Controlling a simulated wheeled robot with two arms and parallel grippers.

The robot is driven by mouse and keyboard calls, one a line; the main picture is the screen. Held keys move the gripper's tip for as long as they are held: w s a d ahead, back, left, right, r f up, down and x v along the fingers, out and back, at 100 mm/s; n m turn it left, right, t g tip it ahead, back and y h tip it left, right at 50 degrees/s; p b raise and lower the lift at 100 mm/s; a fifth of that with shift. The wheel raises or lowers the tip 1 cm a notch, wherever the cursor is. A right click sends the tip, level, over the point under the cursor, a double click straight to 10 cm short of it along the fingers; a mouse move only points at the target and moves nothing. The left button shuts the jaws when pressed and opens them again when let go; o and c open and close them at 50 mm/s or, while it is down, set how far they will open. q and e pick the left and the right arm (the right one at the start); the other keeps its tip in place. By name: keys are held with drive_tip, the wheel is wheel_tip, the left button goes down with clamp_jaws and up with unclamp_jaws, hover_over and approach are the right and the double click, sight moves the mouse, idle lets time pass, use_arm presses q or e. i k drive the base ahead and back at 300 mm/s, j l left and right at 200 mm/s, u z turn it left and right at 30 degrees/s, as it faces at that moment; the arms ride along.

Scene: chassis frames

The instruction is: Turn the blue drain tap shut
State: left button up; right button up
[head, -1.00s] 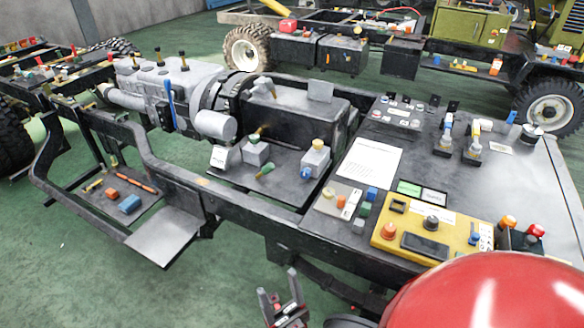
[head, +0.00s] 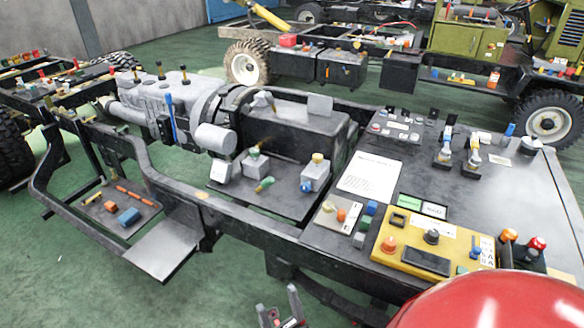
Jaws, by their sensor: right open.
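A small blue tap (head: 306,186) sits low on the front of a grey block (head: 316,174) with a yellow knob on top. It is probably the drain tap. The block stands on a dark shelf (head: 285,200) inside the chassis frame. My right gripper (head: 278,308) is at the bottom edge of the head view, its two fingers apart and empty. It is on the near side of the frame rail, well away from the tap and touching nothing that I can see. My left gripper is out of view.
A green-handled fitting (head: 264,184) lies left of the tap. The black chassis rail (head: 245,220) runs between my right gripper and the shelf. A yellow panel (head: 462,239) with knobs stands to the right. Green floor is free at lower left.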

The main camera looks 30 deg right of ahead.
sight(305, 187)
drive_tip(key=i+j+z, duration=0.1)
drive_tip(key=z, duration=0.35)
drive_tip(key=i+j+z, duration=0.1)
drive_tip(key=z, duration=0.35)
drive_tip(key=i+j+z, duration=0.1)
drive_tip(key=z, duration=0.4)
drive_tip(key=j+z, duration=0.25)
drive_tip(key=z, duration=0.2)
drive_tip(key=i+j+z, duration=0.1)
drive_tip(key=z, duration=0.35)
drive_tip(key=k+j, duration=0.05)
drive_tip(key=j, duration=0.05)
